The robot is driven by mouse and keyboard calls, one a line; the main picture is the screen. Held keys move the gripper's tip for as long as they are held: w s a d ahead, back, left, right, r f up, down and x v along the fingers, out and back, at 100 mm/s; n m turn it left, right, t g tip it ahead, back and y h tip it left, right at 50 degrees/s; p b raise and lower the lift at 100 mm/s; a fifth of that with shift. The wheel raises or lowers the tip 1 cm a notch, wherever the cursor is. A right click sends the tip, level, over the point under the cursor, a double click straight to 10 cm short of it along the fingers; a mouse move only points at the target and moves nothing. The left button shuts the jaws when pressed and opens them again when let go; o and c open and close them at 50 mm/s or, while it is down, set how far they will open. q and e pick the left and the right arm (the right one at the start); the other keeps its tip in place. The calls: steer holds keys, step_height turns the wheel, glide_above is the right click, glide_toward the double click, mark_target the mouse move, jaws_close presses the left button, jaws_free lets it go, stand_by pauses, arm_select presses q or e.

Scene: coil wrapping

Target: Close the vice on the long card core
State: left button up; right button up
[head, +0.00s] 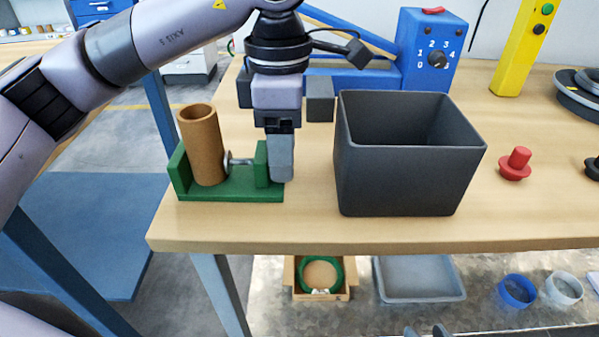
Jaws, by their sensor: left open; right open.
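The long card core (203,145) is a brown tube standing upright, leaning slightly, in the green vice (232,192) at the table's left front. The vice's grey metal screw and round pad (235,161) lie between the core and the right green block; the pad is at the core's side, but I cannot tell if it presses. My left gripper (281,172) points down at the vice's right end, against or just beside the right block. It is open; its fingers overlap in this view, and any handle there is hidden. My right gripper (426,331) is open, only its tips showing at the bottom edge.
A dark grey bin (410,180) stands close right of my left gripper. Behind is a blue machine (432,50) with a dial. A red knob (515,164) sits right of the bin. Below the table are a box (322,283) and a grey tray (418,279).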

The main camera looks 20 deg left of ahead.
arm_select(q)
steer(key=shift+f+b, duration=0.1)
steer(key=shift+b, duration=0.25)
steer(key=t+b, duration=0.1)
steer(key=b, duration=0.1)
steer(key=t+b, duration=0.1)
steer(key=shift+s+d+f+t+y+b, duration=0.1)
steer(key=shift+s+f+t+y+b, duration=0.1)
steer(key=shift+s+t+y+b, duration=0.15)
steer(key=shift+r+t+b, duration=0.1)
steer(key=shift+t+b, duration=0.15)
steer(key=shift+b, duration=0.05)
steer(key=shift+r+y, duration=0.1)
steer(key=shift+y, duration=0.15)
steer(key=shift+r, duration=0.1)
